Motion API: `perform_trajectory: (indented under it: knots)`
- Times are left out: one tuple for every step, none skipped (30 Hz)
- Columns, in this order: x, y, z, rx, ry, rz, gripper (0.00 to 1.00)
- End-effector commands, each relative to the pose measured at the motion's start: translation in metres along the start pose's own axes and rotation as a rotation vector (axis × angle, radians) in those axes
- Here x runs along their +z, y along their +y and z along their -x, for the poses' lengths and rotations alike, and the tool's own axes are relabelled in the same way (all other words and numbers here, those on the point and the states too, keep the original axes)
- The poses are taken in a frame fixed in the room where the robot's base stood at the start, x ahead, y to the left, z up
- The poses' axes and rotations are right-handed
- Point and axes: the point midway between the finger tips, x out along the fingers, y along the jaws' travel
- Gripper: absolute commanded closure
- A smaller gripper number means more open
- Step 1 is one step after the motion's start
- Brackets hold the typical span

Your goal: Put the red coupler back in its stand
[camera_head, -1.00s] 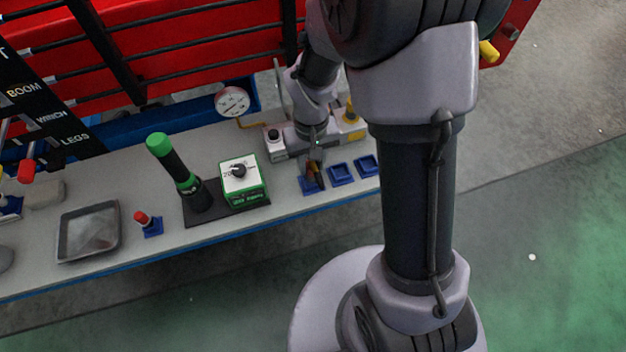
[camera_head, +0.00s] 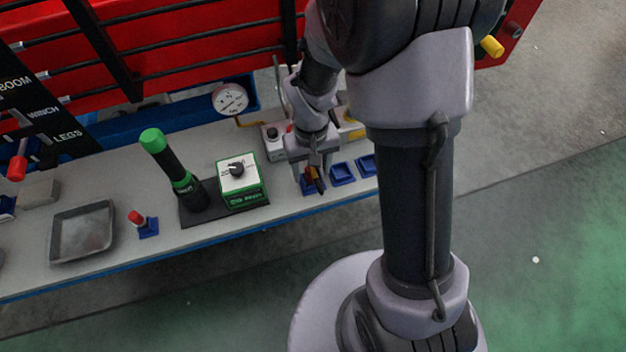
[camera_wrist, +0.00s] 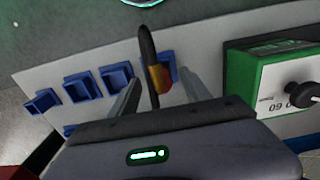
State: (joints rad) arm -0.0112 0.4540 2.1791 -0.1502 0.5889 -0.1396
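A small red and brass-yellow coupler (camera_wrist: 161,78) with a black hose shows between the fingers of my gripper (camera_wrist: 157,92) in the wrist view. Both fingers stand apart, with a gap on each side of it. A blue stand (camera_wrist: 169,62) is right behind the coupler; I cannot tell whether the coupler is seated in it. In the head view the coupler (camera_head: 312,173) is a small red-orange patch at my gripper (camera_head: 314,178), over the leftmost blue stand (camera_head: 307,188) of a row. My fingers partly hide it there.
Blue stands (camera_head: 342,174) and (camera_head: 367,163) are to the right. A green-and-white dial box (camera_head: 240,186), black torch-like cylinder (camera_head: 172,165), red-topped peg (camera_head: 137,218) and metal tray (camera_head: 82,232) are to the left. A gauge (camera_head: 230,99) and yellow-topped box stand behind.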

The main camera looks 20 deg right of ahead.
Motion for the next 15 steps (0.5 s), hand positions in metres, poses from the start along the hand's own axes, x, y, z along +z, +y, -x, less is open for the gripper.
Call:
perform_trajectory:
  knots:
    - [0.0,0.0,0.0002,0.0,0.0,0.0,0.45]
    - [0.0,0.0,0.0002,0.0,0.0,0.0,0.45]
    - [0.0,0.0,0.0002,0.0,0.0,0.0,0.45]
    - [0.0,0.0,0.0002,0.0,0.0,0.0,0.45]
    - [0.0,0.0,0.0002,0.0,0.0,0.0,0.45]
    - [0.0001,0.0,0.0001,0.0,0.0,0.0,0.45]
    - [0.0001,0.0,0.0001,0.0,0.0,0.0,0.45]
    - [0.0001,0.0,0.0001,0.0,0.0,0.0,0.45]
    - [0.0001,0.0,0.0001,0.0,0.0,0.0,0.45]
    - [0.0001,0.0,0.0001,0.0,0.0,0.0,0.45]
    - [0.0001,0.0,0.0002,0.0,0.0,0.0,0.45]
    - [0.0001,0.0,0.001,0.0,0.0,0.0,0.45]
    - [0.0001,0.0,0.0023,0.0,0.0,0.0,0.45]
    - [0.0,0.0,0.0042,0.0,0.0,0.0,0.45]
    - [0.0,0.0,0.0077,0.0,0.0,0.0,0.45]
